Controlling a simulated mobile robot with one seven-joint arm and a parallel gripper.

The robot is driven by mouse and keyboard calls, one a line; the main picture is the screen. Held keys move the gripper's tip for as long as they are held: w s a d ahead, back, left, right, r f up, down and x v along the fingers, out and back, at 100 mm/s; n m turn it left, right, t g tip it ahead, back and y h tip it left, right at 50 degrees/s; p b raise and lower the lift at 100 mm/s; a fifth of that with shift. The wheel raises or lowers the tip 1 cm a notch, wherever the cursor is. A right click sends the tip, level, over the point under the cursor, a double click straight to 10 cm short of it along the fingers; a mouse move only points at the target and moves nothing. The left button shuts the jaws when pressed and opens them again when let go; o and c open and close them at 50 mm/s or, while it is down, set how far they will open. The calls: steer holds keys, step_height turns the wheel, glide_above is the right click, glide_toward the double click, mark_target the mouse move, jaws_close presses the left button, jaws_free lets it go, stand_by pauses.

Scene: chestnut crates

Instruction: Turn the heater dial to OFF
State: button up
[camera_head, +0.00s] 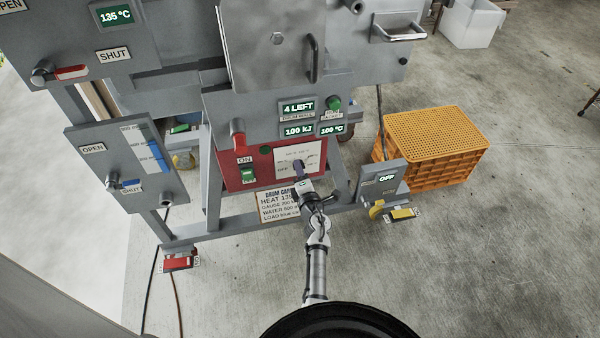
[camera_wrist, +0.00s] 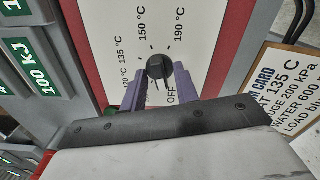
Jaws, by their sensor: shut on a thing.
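The heater dial (camera_wrist: 158,66) is a small black knob on a white scale plate marked 135 °C, 150 °C, 190 °C and OFF. The plate (camera_head: 291,156) sits on the red panel, beside an ON sign. My gripper (camera_wrist: 158,78) has its purple fingers on either side of the knob and is shut on it. In the head view my gripper (camera_head: 298,168) reaches up to the plate and hides the knob. I cannot tell for sure which mark the knob points to.
Above are displays reading 4 LEFT (camera_head: 298,107), 100 kJ and 100 °C. A red lever (camera_head: 238,138) stands left of the plate. A card (camera_head: 268,207) hangs below. A small OFF panel (camera_head: 383,183) juts out right, near an orange crate (camera_head: 433,158).

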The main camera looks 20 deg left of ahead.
steer(key=shift+f+n, duration=0.15)
steer(key=shift+n, duration=0.75)
steer(key=o, duration=0.6)
steer(key=v, duration=1.4)
